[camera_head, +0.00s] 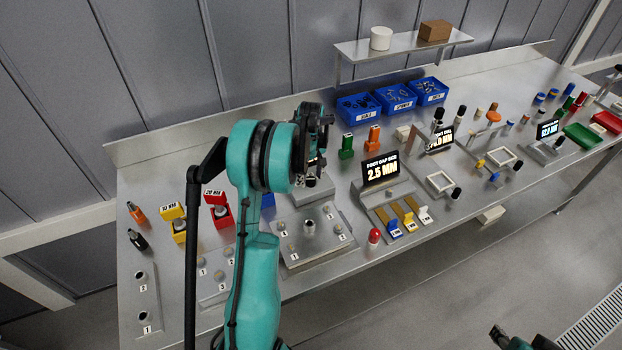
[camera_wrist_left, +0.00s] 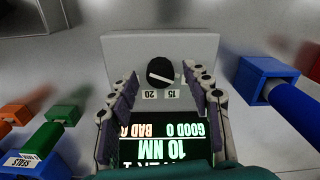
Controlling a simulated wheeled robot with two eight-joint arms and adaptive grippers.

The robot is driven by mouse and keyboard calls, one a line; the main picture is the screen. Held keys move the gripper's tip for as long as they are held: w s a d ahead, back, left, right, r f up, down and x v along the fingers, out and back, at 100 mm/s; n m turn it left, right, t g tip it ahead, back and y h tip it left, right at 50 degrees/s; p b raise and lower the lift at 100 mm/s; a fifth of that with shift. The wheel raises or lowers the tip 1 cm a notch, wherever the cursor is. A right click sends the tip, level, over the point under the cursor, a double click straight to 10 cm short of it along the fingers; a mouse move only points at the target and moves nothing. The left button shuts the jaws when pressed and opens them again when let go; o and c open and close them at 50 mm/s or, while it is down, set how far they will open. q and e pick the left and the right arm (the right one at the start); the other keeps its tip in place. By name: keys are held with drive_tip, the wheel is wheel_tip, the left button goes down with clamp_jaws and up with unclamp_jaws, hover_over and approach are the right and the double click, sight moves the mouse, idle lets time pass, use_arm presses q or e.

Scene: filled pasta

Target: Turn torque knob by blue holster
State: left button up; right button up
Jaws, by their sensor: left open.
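The torque knob (camera_wrist_left: 160,71) is black with a white line, on a grey box (camera_wrist_left: 115,52) with printed marks 15 and 20 and a lit display (camera_wrist_left: 160,148) reading 10 NM. In the left wrist view my left gripper (camera_wrist_left: 163,80) is open, one finger either side of the knob, with gaps showing. The blue holster (camera_wrist_left: 246,75) holds a blue tool right of the box in that view. In the head view my left gripper (camera_head: 314,172) is over the box and hides the knob; the holster (camera_head: 268,200) is partly hidden by my arm.
Green (camera_wrist_left: 62,114) and orange (camera_wrist_left: 14,117) holsters stand left in the wrist view. In the head view, red (camera_head: 222,210) and yellow (camera_head: 172,212) holsters stand left, a plate with pegs (camera_head: 322,256) in front, and blue bins (camera_head: 358,109) behind. Part of my right arm shows bottom right.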

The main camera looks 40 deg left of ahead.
use_arm(q)
drive_tip(key=shift+f, duration=0.4)
clamp_jaws()
drive_tip(key=m+b, duration=0.1)
drive_tip(key=m, duration=0.7)
drive_tip(key=shift+m+b, duration=0.3)
idle(0.5)
